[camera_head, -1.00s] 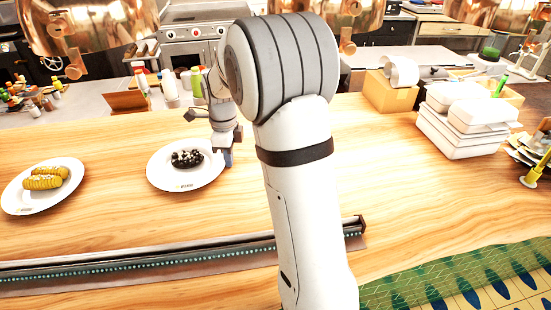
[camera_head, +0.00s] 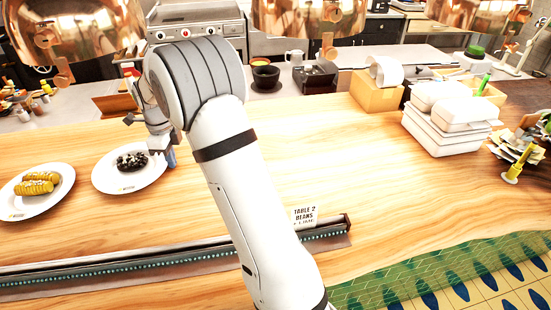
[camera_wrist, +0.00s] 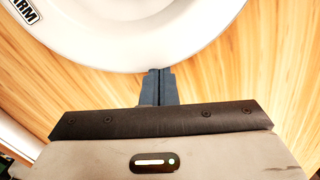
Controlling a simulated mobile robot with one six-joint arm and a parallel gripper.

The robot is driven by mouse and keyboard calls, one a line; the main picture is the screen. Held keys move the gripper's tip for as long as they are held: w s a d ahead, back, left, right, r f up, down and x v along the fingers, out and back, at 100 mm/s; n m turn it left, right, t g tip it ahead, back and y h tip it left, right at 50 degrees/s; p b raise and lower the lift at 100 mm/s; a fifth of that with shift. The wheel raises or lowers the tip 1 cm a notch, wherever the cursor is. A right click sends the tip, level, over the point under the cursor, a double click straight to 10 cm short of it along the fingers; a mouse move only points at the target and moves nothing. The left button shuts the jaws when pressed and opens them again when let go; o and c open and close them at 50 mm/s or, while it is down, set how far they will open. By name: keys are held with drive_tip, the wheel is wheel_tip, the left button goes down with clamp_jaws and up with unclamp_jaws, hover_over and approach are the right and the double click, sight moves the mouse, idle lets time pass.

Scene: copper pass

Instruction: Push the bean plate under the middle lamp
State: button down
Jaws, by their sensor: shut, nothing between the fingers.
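The bean plate (camera_head: 112,184), white and round with dark beans in its middle, lies on the wooden counter at left in the head view. It stands just right of the corn plate (camera_head: 17,206), with a narrow gap. My gripper (camera_head: 171,160) is low at its right rim. In the wrist view, my shut, empty fingers (camera_wrist: 160,75) meet the plate's rim (camera_wrist: 140,50) or come very near; contact is unclear. The middle copper lamp (camera_head: 310,15) hangs at top centre, well right of the bean plate. The left lamp (camera_head: 85,28) hangs above the plates' side.
A ticket rail (camera_head: 150,265) runs along the front, holding a card (camera_head: 305,215) that reads Table 2 Beans. White stacked boxes (camera_head: 445,130) stand at right. A right copper lamp (camera_head: 480,12) hangs above. The counter's middle, right of my arm, is clear.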

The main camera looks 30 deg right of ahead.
wheel_tip(320, 180, up, 8)
drive_tip(key=shift+f+b, duration=0.25)
drive_tip(key=shift+b, duration=0.15)
drive_tip(key=s+a+r+b, duration=0.1)
drive_tip(key=s+a+b, duration=0.2)
drive_tip(key=s, duration=0.8)
drive_tip(key=shift+a+b, duration=0.35)
drive_tip(key=shift+a, duration=0.5)
